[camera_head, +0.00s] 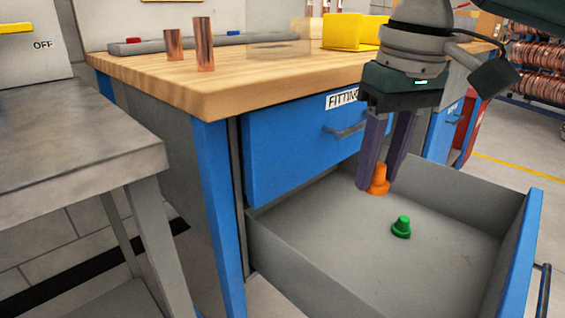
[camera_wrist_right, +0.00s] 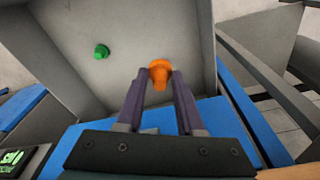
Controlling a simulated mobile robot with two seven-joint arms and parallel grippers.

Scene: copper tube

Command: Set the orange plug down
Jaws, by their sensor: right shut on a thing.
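The orange plug (camera_head: 378,180) is between the fingertips of my right gripper (camera_head: 375,186), which is shut on it. The gripper points down into the open drawer (camera_head: 300,235). The plug is at or just above the grey drawer floor; I cannot tell whether it touches. In the right wrist view the orange plug (camera_wrist_right: 160,72) shows at the tips of the right gripper's two fingers (camera_wrist_right: 160,88). My left gripper is in neither view.
The drawer is under a wooden-topped workbench (camera_head: 230,88) with two copper tubes (camera_head: 205,45) and a yellow bin (camera_head: 350,32). Drawer floor is free around the green plug.

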